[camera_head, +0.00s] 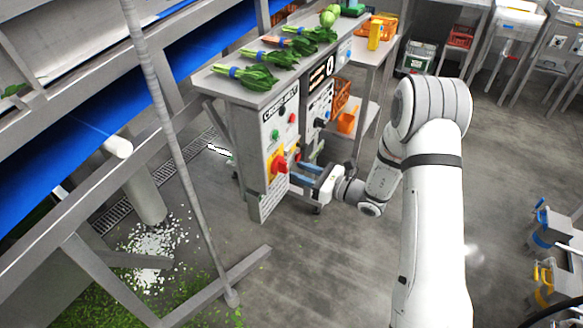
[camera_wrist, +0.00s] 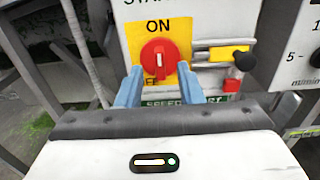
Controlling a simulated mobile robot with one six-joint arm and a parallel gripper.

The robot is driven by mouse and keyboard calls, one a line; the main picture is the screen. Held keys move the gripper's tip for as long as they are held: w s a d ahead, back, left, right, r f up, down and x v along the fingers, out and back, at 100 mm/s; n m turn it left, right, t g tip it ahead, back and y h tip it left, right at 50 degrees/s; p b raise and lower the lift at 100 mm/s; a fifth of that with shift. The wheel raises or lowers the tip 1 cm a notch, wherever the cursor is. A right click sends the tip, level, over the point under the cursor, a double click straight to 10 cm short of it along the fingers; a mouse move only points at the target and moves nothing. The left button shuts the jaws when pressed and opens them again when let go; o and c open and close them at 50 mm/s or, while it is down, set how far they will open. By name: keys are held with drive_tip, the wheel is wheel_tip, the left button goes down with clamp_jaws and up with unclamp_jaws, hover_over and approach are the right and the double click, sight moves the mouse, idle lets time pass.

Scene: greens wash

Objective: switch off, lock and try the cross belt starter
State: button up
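The cross belt starter (camera_head: 282,122) is a white panel on the end of a grey cabinet, with its label partly readable. Its red rotary handle (camera_wrist: 159,59) sits on a yellow plate (camera_wrist: 184,26) marked ON above and OFF at lower left, partly covered. The handle's white mark stands upright, toward ON. The handle also shows in the head view (camera_head: 279,164). My gripper (camera_wrist: 158,86) is open, its blue fingers apart just below and either side of the handle. Contact cannot be told. Right of the handle are a yellow bar (camera_wrist: 229,54), a black knob (camera_wrist: 243,59) and a small red part (camera_wrist: 232,86).
Another control panel (camera_head: 319,105) stands just right of the starter. Bunches of greens (camera_head: 247,76) lie on the cabinet top. A blue conveyor (camera_head: 85,138) and a slanted grey post (camera_head: 178,150) are at left. The floor (camera_head: 320,265) in front is mostly clear.

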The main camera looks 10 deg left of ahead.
sight(287, 166)
drive_tip(key=shift+x, duration=1.85)
clamp_jaws()
